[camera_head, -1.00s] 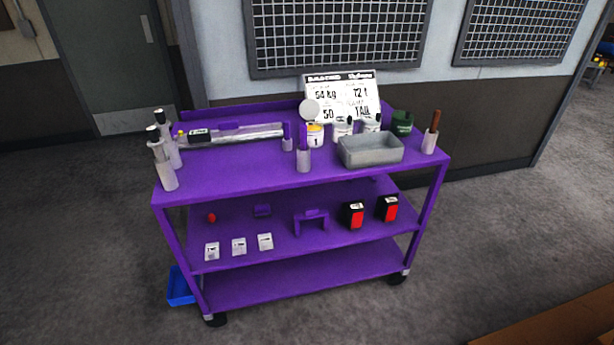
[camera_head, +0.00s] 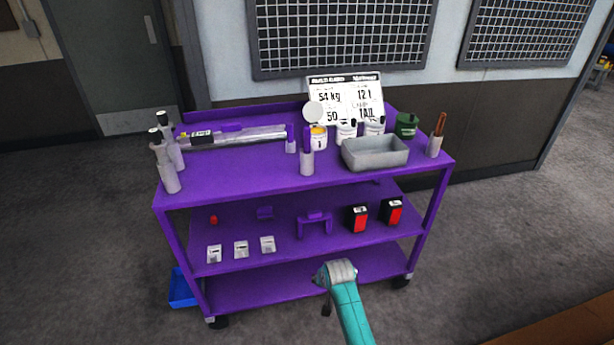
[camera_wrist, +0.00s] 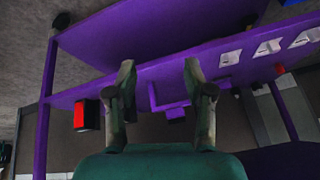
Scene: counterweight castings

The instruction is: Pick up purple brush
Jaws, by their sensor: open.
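On the top shelf of the purple cart (camera_head: 235,180), a slim purple upright piece (camera_head: 306,140) stands in a pale cup (camera_head: 306,164). A smaller purple upright piece (camera_head: 290,134) stands in another pale cup just behind and left of it. Which is the purple brush I cannot tell; both are small. My gripper (camera_wrist: 158,75) is open and empty in the wrist view, its two fingers apart, pointing at the cart. In the head view my arm is low, in front of the lower shelves, and its fingers are not clear. The upright purple pieces do not show in the wrist view.
A grey tray (camera_head: 375,153), a cup with a brown handle (camera_head: 436,146) and white bottles (camera_head: 168,172) share the top shelf. A purple bracket (camera_head: 314,222), black-and-red boxes (camera_head: 357,218) and white cards (camera_head: 241,250) sit below. Bare floor lies in front.

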